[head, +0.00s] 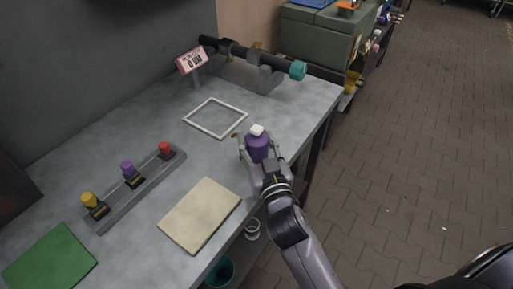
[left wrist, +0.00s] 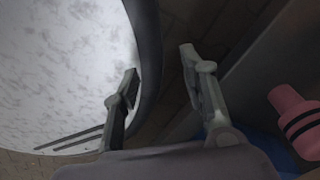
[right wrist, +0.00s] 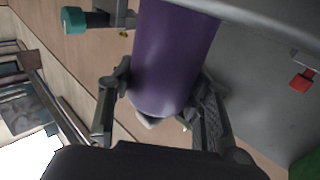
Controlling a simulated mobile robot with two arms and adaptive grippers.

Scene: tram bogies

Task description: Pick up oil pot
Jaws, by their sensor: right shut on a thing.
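The purple pot with a white top (head: 257,145) is in the head view, near the right edge of the grey bench. I take it to be the oil pot. My right gripper (head: 260,155) is shut on it, with a finger on each side. In the right wrist view the purple body (right wrist: 172,55) fills the space between the fingers of the right gripper (right wrist: 163,95). I cannot tell whether its base touches the bench. My left gripper (left wrist: 158,70) is open and empty in the left wrist view; it is not in the head view.
The bench (head: 290,110) also holds a white square frame (head: 216,117), a tan pad (head: 200,214), a green mat (head: 48,262), and a rack (head: 140,190) with yellow, purple and red-topped items. A dark shaft (head: 250,54) on supports and a small sign (head: 191,60) stand at the back.

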